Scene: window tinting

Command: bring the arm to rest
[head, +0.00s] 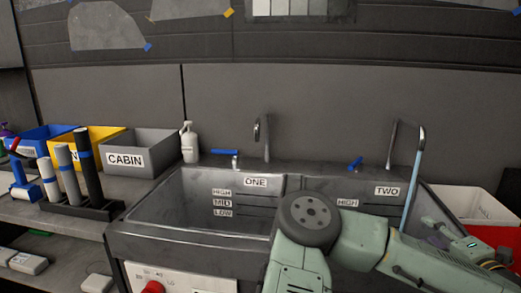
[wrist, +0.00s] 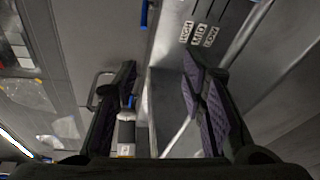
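My arm (head: 345,245) reaches across the front of the double sink in the lower right of the head view, bent at a round grey joint. I cannot clearly make out my gripper's fingers there. In the wrist view my gripper (wrist: 160,62) has its two dark, purple-padded fingers wide apart. Nothing is clamped between them. A grey cylindrical piece with a pale end (wrist: 126,134) shows beside the left finger; I cannot tell what it is or how far off.
The sink (head: 190,205) has basins marked ONE and TWO, each with a tap. A pale blue rod (head: 412,190) stands upright by basin two. A white bottle (head: 189,145), a grey CABIN bin (head: 145,160) and a tool rack (head: 85,208) are left. A red-and-white bin (head: 480,205) is right.

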